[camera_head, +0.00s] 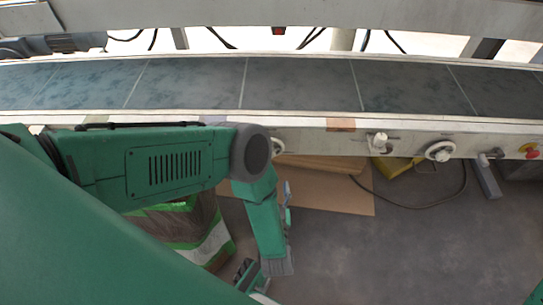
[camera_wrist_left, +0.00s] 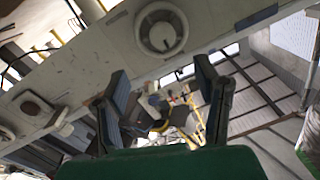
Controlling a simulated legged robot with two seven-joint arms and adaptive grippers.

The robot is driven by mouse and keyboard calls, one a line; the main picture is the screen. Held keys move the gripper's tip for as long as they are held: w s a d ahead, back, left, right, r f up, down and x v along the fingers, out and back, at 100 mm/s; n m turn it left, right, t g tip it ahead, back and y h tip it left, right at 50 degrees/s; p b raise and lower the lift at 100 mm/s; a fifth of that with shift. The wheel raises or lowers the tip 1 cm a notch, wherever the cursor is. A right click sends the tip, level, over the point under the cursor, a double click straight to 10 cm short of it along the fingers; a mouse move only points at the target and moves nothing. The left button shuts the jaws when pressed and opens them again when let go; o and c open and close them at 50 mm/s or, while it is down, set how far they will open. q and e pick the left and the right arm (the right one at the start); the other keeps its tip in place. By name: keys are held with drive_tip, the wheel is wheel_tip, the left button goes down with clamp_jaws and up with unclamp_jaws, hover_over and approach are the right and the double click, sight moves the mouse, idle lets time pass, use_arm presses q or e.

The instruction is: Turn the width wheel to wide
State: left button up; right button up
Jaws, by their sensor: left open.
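A round white wheel (camera_head: 440,151) is on the front face of the conveyor rail in the head view, right of centre. Another round white wheel (camera_head: 278,145) shows partly behind my left arm. In the left wrist view a round wheel with a raised centre (camera_wrist_left: 162,30) is large at the top; I cannot tell which of the two it is, nor its setting. My left gripper (camera_wrist_left: 165,88) is open, its two fingers apart below that wheel with nothing held between them. In the head view my left arm crosses in front of the rail. My right gripper is not in view.
The conveyor belt (camera_head: 300,84) runs across the head view. Its rail also carries a white knob (camera_head: 380,143), a grey lever (camera_head: 483,159) and a red button (camera_head: 530,150). Cardboard (camera_head: 335,190) and a cable lie on the floor.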

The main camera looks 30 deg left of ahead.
use_arm(q)
drive_tip(key=b+x, duration=0.3)
drive_tip(key=x, duration=0.8)
drive_tip(key=shift+w+a, duration=0.2)
drive_tip(key=shift+a, duration=0.2)
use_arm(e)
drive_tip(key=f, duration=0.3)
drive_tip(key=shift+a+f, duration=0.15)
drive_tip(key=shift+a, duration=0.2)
use_arm(q)
drive_tip(key=shift+f, duration=0.1)
drive_tip(key=c, duration=0.9)
drive_tip(key=shift+c, duration=1.2)
drive_tip(key=shift+d, duration=0.15)
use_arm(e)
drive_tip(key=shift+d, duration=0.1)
